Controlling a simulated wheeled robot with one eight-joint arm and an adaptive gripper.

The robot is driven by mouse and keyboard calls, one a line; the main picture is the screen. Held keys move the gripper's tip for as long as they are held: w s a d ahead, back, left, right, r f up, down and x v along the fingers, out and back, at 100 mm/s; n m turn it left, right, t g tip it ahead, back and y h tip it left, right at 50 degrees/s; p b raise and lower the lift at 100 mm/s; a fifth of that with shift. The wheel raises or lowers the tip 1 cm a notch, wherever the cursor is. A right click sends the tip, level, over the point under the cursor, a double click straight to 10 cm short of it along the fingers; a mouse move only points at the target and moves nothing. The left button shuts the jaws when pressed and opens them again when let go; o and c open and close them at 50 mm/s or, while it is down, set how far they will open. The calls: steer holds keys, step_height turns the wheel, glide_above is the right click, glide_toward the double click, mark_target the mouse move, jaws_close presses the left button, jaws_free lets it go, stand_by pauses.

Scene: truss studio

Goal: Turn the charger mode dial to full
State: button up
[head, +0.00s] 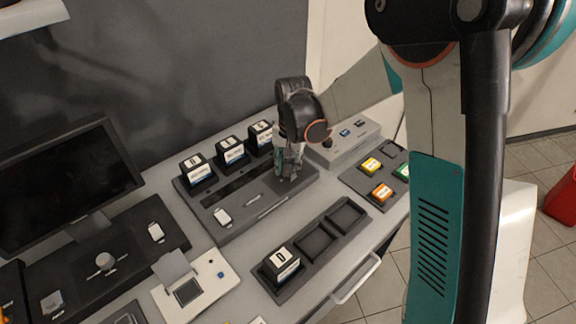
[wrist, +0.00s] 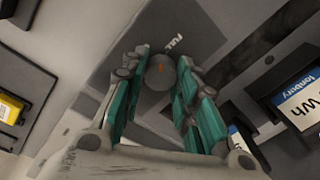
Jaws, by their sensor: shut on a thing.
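The charger (head: 240,217) is a dark grey station on the desk with several black batteries standing along its back. My gripper (head: 288,172) points down at its right end. In the wrist view, my gripper (wrist: 162,62) is shut on the mode dial (wrist: 160,75), a round grey knob between the two teal fingers. A short orange mark shows on the dial's top. The word FULL (wrist: 174,43) is printed on the panel just beyond the dial, slightly right of it. In the head view the dial is hidden by my gripper.
A grey box with buttons (head: 347,140) stands right behind my gripper. A tray (head: 359,187) with yellow, orange and green blocks lies to the right. A tray with one black battery (head: 282,265) is in front. A monitor (head: 62,182) stands at left.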

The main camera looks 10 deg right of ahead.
mark_target(290, 169)
steer(key=shift+m, duration=2.2)
steer(key=o, duration=1.1)
steer(key=r, duration=1.2)
steer(key=shift+s+d, duration=0.2)
steer(key=shift+s, duration=0.1)
